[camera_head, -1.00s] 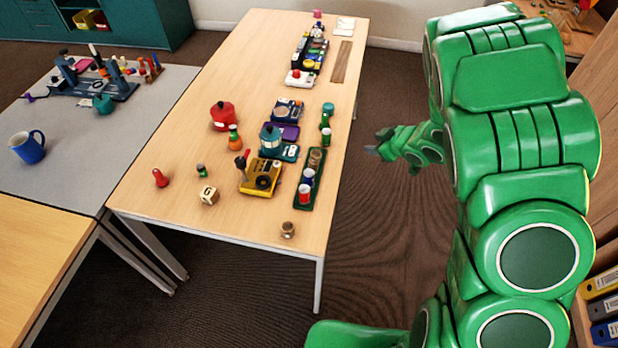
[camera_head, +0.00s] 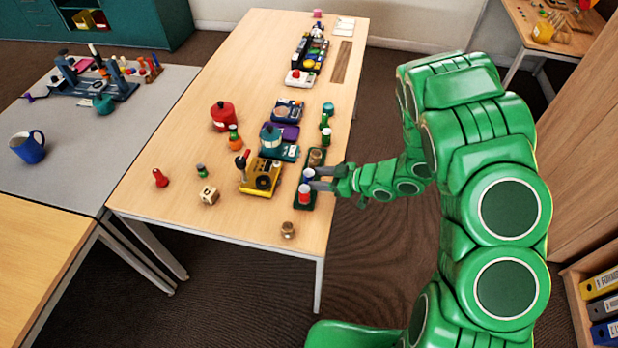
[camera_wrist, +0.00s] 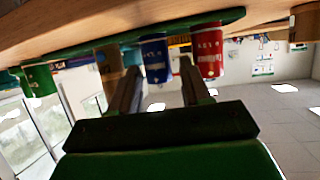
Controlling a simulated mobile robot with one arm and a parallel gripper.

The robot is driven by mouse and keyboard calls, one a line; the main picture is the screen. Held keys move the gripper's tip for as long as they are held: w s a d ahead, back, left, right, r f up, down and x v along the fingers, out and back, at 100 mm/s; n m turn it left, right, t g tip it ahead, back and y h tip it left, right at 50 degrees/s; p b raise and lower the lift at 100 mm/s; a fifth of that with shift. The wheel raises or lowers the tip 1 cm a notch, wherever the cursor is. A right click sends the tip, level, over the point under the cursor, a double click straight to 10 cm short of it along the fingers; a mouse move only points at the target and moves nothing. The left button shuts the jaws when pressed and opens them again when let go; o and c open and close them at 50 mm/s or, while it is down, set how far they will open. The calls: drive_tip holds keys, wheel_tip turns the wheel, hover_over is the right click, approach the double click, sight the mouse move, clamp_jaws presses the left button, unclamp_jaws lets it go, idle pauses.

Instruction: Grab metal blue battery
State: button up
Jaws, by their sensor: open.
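The blue battery (camera_head: 309,173), a small cylinder with a pale top, stands in the long green tray (camera_head: 302,207) at the table's right side. A red cylinder (camera_head: 304,190) stands in front of it and a brown one (camera_head: 315,157) behind. My gripper (camera_head: 313,180) reaches in from the right, at the tray's edge. In the wrist view, which is upside down, the blue battery (camera_wrist: 154,58) shows between the two open fingers (camera_wrist: 158,77), beyond their tips or between them; I cannot tell which. The red cylinder (camera_wrist: 208,52) and brown cylinder (camera_wrist: 110,68) flank the fingers closely.
A small brown jar (camera_head: 287,230) stands near the front edge.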

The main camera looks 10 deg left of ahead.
drive_tip(key=shift+w+x, duration=0.2)
drive_tip(key=shift+x, duration=2.65)
drive_tip(key=shift+r, duration=0.15)
drive_tip(key=c, duration=0.8)
